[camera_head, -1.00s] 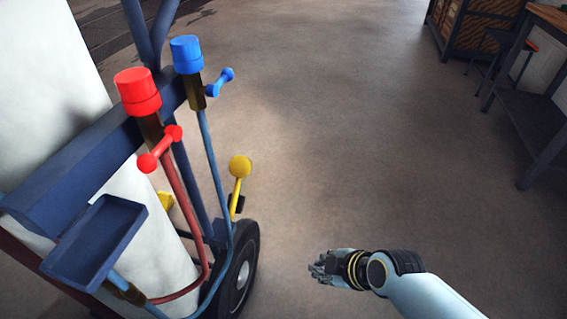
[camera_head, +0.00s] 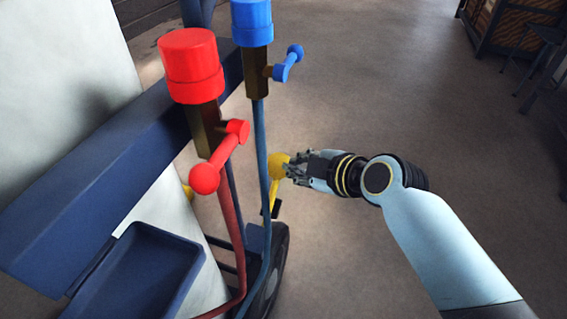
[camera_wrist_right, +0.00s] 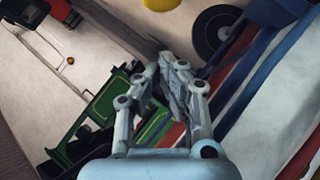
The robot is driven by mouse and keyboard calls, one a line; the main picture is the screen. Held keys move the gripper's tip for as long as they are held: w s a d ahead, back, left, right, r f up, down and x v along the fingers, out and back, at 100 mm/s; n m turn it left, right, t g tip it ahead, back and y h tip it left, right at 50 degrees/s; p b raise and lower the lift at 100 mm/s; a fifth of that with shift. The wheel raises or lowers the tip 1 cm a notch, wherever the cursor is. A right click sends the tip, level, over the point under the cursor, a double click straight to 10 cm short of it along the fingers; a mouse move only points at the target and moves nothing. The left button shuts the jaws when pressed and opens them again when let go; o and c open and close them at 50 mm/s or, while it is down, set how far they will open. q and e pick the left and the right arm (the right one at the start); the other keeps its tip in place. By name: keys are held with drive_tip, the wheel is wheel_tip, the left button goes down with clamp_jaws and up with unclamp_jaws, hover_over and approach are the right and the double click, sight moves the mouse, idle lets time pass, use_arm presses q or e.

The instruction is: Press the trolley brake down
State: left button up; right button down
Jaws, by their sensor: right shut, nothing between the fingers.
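The trolley brake is a yellow lever with a round yellow knob (camera_head: 278,163), low beside the trolley's wheel (camera_head: 272,265). The lever stands upright, leaning slightly. My right gripper (camera_head: 291,168) is shut and empty, its fingertips at the right side of the knob in the head view. I cannot tell whether they touch it. In the right wrist view the shut fingers (camera_wrist_right: 178,72) point up the picture, and a yellow round part (camera_wrist_right: 160,4) shows at the top edge, apart from them. My left gripper is not in view.
The blue trolley frame (camera_head: 75,190) carries a red valve (camera_head: 192,68), a blue valve (camera_head: 252,22), hoses and a tray (camera_head: 140,275) left of the brake. A green locomotive (camera_wrist_right: 110,105) shows in the wrist view.

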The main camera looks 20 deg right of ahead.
drive_tip(key=b+x, duration=0.3)
drive_tip(key=x, duration=0.1)
drive_tip(key=d+f+b+x, duration=0.1)
drive_tip(key=b+x, duration=0.5)
drive_tip(key=x, duration=0.1)
drive_tip(key=shift+w+d+f+b, duration=0.1)
drive_tip(key=shift+f+b, duration=0.2)
drive_tip(key=shift+f, duration=0.1)
drive_tip(key=shift+w+d+f+b, duration=0.3)
drive_tip(key=shift+w+b, duration=0.05)
drive_tip(key=shift+b, duration=0.15)
drive_tip(key=shift+w, duration=0.15)
drive_tip(key=shift+d, duration=0.1)
